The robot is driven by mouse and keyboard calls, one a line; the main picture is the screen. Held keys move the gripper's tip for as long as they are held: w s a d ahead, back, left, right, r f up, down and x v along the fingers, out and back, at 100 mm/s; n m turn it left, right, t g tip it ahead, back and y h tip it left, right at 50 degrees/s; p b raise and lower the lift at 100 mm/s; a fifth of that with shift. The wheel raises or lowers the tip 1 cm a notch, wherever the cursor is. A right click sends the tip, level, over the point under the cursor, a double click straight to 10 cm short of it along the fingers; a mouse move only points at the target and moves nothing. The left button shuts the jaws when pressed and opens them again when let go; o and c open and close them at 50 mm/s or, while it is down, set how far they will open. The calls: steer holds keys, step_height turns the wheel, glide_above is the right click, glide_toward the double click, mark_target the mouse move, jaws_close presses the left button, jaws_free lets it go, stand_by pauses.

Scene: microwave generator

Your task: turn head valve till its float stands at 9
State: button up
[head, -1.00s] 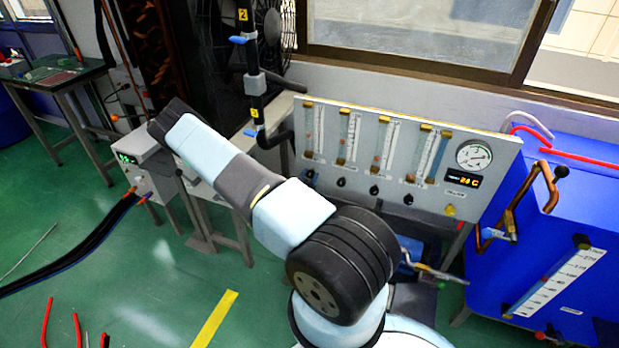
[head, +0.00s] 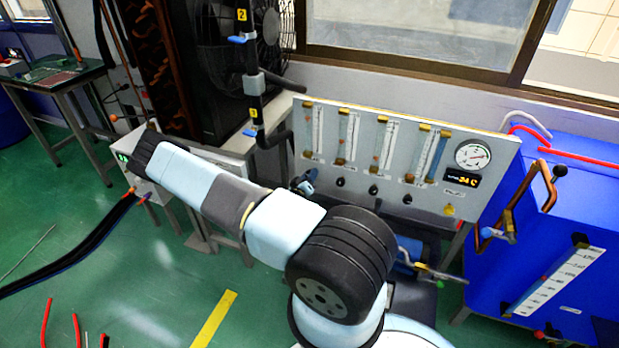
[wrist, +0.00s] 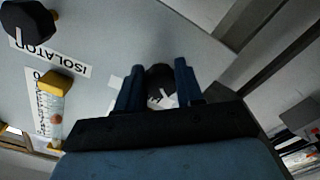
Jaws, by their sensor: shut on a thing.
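The gauge panel (head: 405,157) stands at the back, with several upright float tubes and a row of black knobs below them. My gripper (head: 303,183) is at the leftmost knob, below the leftmost tube (head: 313,128). In the wrist view my gripper's two blue fingers (wrist: 160,78) are closed on a dark round knob (wrist: 161,76). Its label is partly covered and unreadable. The leftmost tube's float reading is too small to tell.
Another black knob (wrist: 28,26) is close by in the wrist view. A round dial (head: 473,155) sits at the panel's right. Black pipework (head: 256,105) rises to the panel's left. A blue tank (head: 540,240) stands on the right.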

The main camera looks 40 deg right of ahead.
steer(key=shift+a+f+n, duration=0.1)
steer(key=shift+f+n, duration=0.1)
steer(key=shift+n, duration=1.5)
steer(key=shift+s+f, duration=0.1)
steer(key=shift+s, duration=0.05)
steer(key=o, duration=1)
steer(key=v, duration=1.3)
steer(key=shift+a, duration=0.3)
